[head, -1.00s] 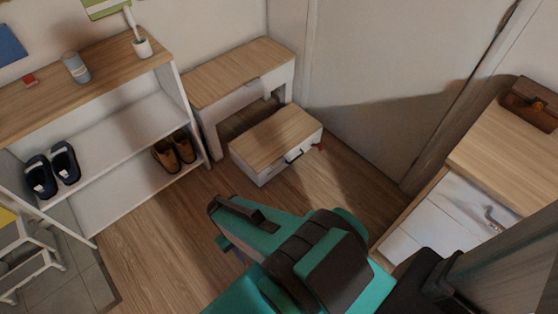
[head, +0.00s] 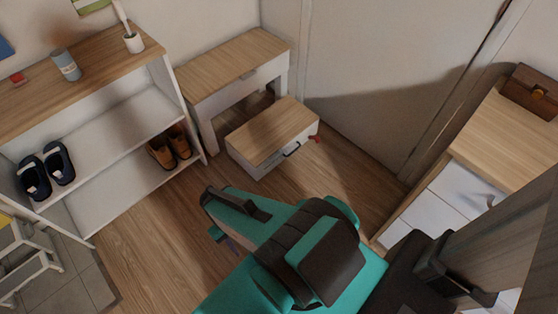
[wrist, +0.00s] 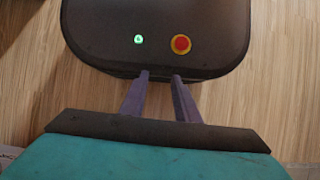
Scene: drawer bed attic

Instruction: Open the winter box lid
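No box in view has a readable winter label. A low white box with a wood-coloured top (head: 272,130) and a dark front handle stands on the floor before a small bench; its top looks flat and closed. A small red thing (head: 315,138) is at its right corner. My gripper (head: 224,240) is over bare floor, below and left of the box in the head view, and does not touch it. In the wrist view its two purple fingers (wrist: 161,76) are apart with nothing between them. The box is not in the wrist view.
A shelf unit (head: 120,125) with shoes stands at left. The small bench (head: 235,65) is behind the box. A cabinet with white drawers (head: 465,190) stands at right, a brown case (head: 530,90) on it.

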